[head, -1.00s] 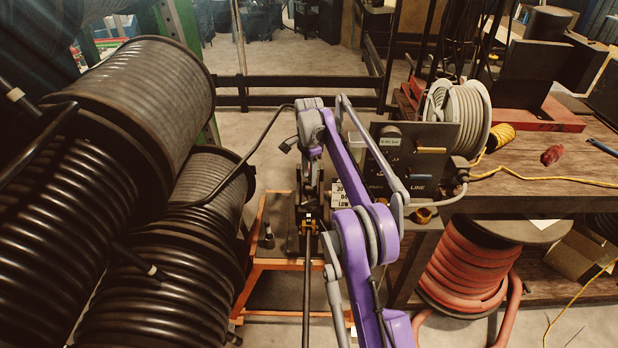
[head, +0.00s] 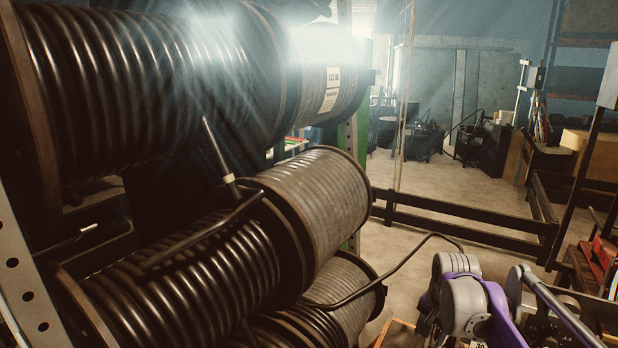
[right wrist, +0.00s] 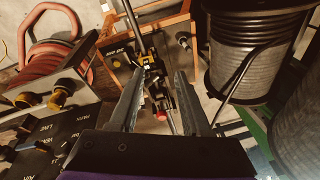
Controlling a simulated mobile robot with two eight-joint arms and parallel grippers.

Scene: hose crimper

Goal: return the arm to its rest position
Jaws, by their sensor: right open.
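My right gripper (right wrist: 159,74) shows in the right wrist view with its two fingers spread wide apart. No object is seen gripped between them. Beyond the fingers is the crimper (right wrist: 152,84), a dark mechanism with yellow and red parts, standing on an orange-framed cart (right wrist: 118,42). I cannot tell how far the fingertips are from it. In the head view, purple and grey links of my right arm fill the lower right corner, and its gripper is not visible there. My left gripper is in neither view.
Large reels of dark hose (head: 190,275) fill the left of the head view; a hose (head: 400,262) runs from them toward my arm. A low black rail (head: 465,228) crosses behind. The wrist view shows a control panel (right wrist: 45,130) and a red hose coil (right wrist: 50,45) at left.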

